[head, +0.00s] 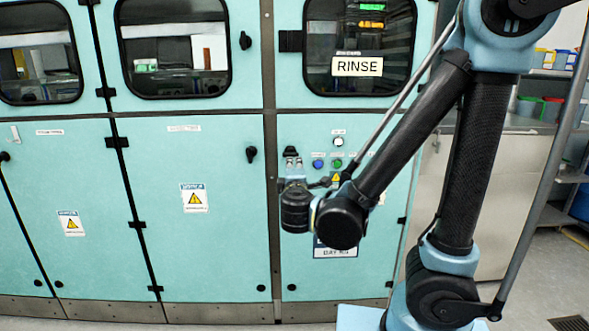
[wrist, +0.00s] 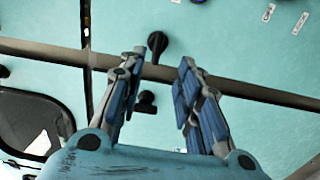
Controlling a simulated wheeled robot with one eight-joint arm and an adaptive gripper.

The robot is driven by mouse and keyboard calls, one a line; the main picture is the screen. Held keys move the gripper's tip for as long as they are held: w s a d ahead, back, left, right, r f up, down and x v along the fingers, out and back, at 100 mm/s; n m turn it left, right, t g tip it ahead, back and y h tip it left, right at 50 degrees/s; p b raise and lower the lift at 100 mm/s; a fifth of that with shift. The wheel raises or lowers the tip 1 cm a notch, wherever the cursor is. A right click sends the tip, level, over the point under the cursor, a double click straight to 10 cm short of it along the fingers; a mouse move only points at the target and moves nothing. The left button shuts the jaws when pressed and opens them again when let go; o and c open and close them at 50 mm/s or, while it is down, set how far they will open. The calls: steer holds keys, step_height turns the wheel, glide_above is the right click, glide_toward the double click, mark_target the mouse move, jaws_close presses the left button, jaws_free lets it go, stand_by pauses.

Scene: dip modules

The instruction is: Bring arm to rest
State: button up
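My arm (head: 387,150) reaches from the right side of the head view, bent at the elbow and folded down toward the teal machine front. My gripper (head: 292,160) is at its end, in front of the panel with the buttons, and looks small there. In the wrist view my gripper (wrist: 161,60) has its two blue-padded fingers apart, with nothing between them. Behind the fingers are the machine's teal panels and a dark knob (wrist: 157,43). Whether the fingertips touch the machine cannot be told.
The teal machine (head: 230,240) fills the left and middle, with windows and a RINSE sign (head: 357,67). Coloured buttons (head: 337,163) sit beside my gripper. Shelves with bins (head: 545,108) and a steel counter (head: 510,190) stand at the right. Floor shows at lower right.

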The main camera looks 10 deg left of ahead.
steer(key=shift+s+d, duration=0.1)
steer(key=shift+s, duration=0.05)
steer(key=w+d+f+m+g+h, duration=0.2)
steer(key=d+f+m+g+h, duration=0.1)
steer(key=d, duration=0.6)
steer(key=w+d+f+m+g+h, duration=0.2)
steer(key=d+f+m, duration=0.1)
steer(key=d, duration=0.6)
steer(key=w+d+f+m+g+h, duration=0.2)
steer(key=d+f+m+g+h, duration=0.1)
steer(key=d, duration=0.5)
steer(key=s+d+f+m+g, duration=0.45)
steer(key=s+d, duration=0.25)
steer(key=d, duration=0.3)
steer(key=s+f+m+g+y, duration=0.3)
steer(key=s+m, duration=0.3)
steer(key=s, duration=0.3)
steer(key=shift+s+d+m+y, duration=0.2)
steer(key=shift+m+y, duration=0.15)
steer(key=shift+y, duration=0.15)
